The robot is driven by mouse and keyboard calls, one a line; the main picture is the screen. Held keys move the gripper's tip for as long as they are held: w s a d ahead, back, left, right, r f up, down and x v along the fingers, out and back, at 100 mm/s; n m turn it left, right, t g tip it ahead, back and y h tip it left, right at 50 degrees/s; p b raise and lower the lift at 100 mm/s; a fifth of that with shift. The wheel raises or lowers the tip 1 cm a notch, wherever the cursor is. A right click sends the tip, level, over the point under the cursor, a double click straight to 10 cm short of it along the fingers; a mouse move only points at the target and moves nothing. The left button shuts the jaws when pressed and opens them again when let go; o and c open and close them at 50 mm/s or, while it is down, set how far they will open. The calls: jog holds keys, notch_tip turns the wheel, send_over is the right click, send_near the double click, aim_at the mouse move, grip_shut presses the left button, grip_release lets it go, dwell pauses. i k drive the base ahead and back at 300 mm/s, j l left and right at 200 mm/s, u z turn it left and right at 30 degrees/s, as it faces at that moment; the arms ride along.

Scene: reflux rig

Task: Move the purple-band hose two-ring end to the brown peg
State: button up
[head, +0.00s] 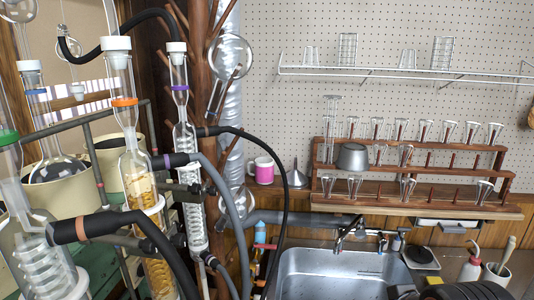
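A grey hose (232,215) has a dark sleeved end with a purple mark (167,161), at the side of the orange-banded glass column (126,120). It arches right and runs down past the purple-banded condenser (181,100). The rings on its ends are too small to count, and its lower end is not clear. A brown wooden stand (198,60) with slanting branches rises behind the condenser. Small brown pegs (452,160) also stand on the wooden rack; I cannot tell which peg is the task's brown peg.
A black hose (285,190) loops beside the grey one, and another (160,240) crosses the lower left. Glassware crowds the left side. A steel sink (335,275), a pink mug (264,170) and a glassware rack (410,195) are to the right.

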aim_at(210, 260)
jog(key=u, duration=1.5)
jog(key=k+l, duration=0.75)
jog(key=k, duration=0.15)
